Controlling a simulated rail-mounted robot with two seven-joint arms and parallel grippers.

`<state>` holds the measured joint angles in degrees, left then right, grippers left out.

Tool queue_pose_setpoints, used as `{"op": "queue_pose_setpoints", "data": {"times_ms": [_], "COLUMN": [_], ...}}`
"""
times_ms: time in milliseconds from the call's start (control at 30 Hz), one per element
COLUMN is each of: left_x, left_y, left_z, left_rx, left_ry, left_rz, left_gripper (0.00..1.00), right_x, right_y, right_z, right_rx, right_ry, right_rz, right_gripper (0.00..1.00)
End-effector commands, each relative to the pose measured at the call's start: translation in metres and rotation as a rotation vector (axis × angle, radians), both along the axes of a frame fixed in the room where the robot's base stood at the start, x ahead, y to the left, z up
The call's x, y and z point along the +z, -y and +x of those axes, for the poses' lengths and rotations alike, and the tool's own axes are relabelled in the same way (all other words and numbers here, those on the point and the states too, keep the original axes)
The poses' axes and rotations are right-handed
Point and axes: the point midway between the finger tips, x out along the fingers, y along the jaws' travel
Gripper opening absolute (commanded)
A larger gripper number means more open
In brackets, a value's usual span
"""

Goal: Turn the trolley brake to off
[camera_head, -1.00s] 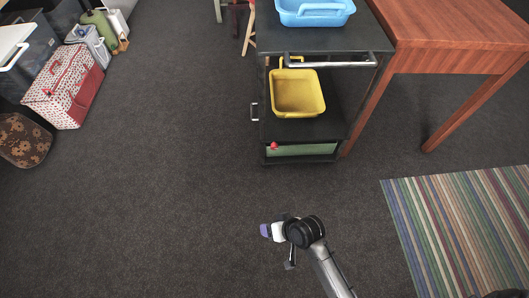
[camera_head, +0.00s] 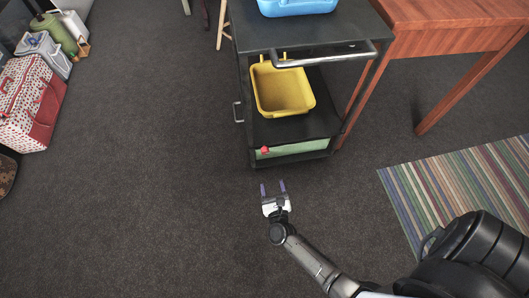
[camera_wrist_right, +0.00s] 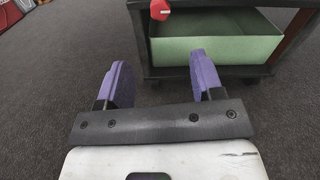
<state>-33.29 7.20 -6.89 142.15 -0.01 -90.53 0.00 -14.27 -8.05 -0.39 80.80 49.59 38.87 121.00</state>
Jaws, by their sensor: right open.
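The black trolley (camera_head: 306,38) stands ahead, with a metal handle bar along its near top edge. A small red brake knob (camera_head: 264,150) sits at the left of its lowest shelf, in front of a green box. My left gripper is not in view.
A yellow basket (camera_head: 281,90) is on the trolley's middle shelf, a blue basket (camera_head: 296,6) on top. The green box (camera_wrist_right: 215,40) fills the bottom shelf. A wooden table (camera_head: 450,25) stands right, a striped rug (camera_head: 465,190) lies before it.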

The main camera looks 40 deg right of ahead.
Motion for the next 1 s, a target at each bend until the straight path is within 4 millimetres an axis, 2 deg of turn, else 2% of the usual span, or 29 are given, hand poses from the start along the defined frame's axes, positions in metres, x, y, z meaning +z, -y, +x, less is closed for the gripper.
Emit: {"op": "queue_pose_setpoints", "data": {"times_ms": [167,333,800,1000], "left_x": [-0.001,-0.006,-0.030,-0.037], "left_y": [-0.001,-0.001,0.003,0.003], "left_z": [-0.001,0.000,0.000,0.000], "left_rx": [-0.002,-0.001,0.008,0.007], "left_ry": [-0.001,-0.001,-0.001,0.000], "left_rz": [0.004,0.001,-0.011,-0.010], "left_gripper": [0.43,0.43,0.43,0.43], "right_x": [0.001,0.000,-0.001,-0.001], "right_y": [0.001,0.008,0.051,0.063], "right_z": [0.001,0.014,0.086,0.107], "right_rx": [-0.004,-0.003,-0.002,-0.001], "right_ry": [0.063,0.077,0.074,0.073], "right_rz": [0.096,0.116,0.114,0.114], "right_gripper": [0.61,0.61,0.61,0.61]}}
